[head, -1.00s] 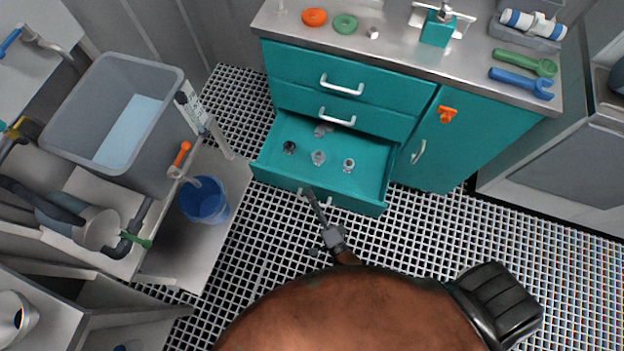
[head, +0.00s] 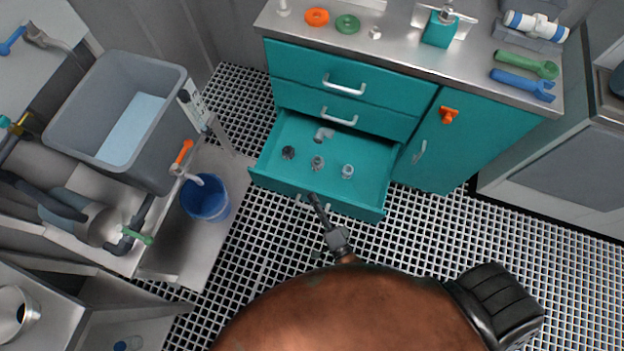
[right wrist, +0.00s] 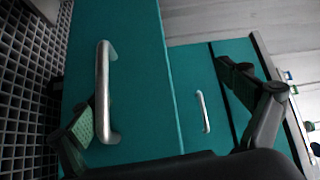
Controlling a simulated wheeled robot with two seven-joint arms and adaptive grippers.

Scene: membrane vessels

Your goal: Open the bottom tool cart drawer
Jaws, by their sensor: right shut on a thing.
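The bottom drawer (head: 275,182) of the teal tool cart (head: 302,62) stands pulled well out, with its inside visible. Its pale handle (head: 328,208) is on the front face, partly hidden by my right gripper (head: 314,200). In the right wrist view the bottom drawer handle (right wrist: 103,90) shows large beside one finger, with the other finger over the teal fronts. My left gripper is not in view.
Several small fittings (head: 317,162) lie in the drawer. The two upper drawers (head: 375,85) and side door (head: 470,145) are shut. A blue bucket (head: 205,198) and grey basin (head: 75,125) stand left. Grated floor (head: 430,240) in front is clear.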

